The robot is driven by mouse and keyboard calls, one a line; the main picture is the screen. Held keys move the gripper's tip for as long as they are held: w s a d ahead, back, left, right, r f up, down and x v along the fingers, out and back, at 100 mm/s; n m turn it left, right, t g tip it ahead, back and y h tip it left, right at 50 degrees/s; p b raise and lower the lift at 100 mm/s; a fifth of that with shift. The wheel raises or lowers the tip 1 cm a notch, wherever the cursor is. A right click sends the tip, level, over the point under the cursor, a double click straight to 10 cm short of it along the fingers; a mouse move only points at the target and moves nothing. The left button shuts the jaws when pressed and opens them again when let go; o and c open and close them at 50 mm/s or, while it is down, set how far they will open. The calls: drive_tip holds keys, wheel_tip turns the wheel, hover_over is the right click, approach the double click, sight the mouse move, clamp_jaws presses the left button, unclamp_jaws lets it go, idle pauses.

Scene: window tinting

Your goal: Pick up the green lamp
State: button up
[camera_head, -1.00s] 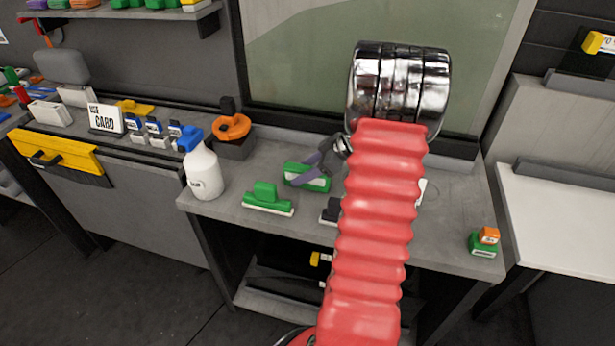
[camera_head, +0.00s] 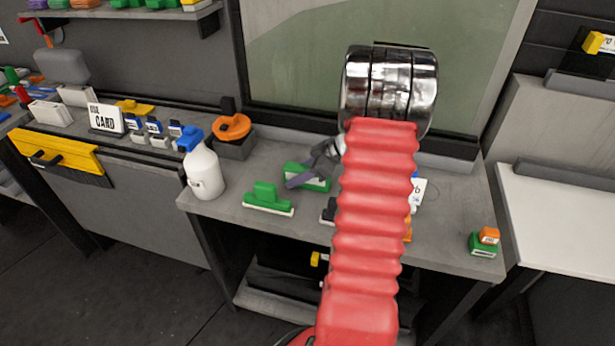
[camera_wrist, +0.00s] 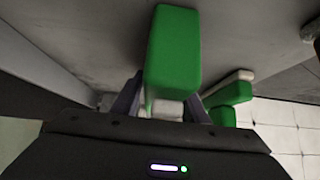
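A green block-shaped item with a pale lower edge (camera_head: 315,184), which looks to be the green lamp, lies on the grey workbench. It is partly hidden by my gripper (camera_head: 308,168). In the wrist view the green lamp (camera_wrist: 174,50) stands close in front, centred. My gripper's dark purple fingers (camera_wrist: 163,105) spread to its left and right. The gripper looks open around it; I cannot tell whether either finger touches it. A second green item with a white base (camera_head: 267,198) lies to its left, also at the right of the wrist view (camera_wrist: 235,90).
A white spray bottle with a blue top (camera_head: 204,170) stands at the bench's left. An orange ring-shaped item (camera_head: 232,127) is behind it. A small green and orange stack (camera_head: 484,243) sits at the right corner. A window panel (camera_head: 290,60) rises behind. My red arm hides the bench's middle.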

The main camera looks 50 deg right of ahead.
clamp_jaws()
idle(0.4)
wheel_tip(320, 180, up, 10)
drive_tip(key=shift+r, duration=0.1)
idle(0.5)
idle(0.4)
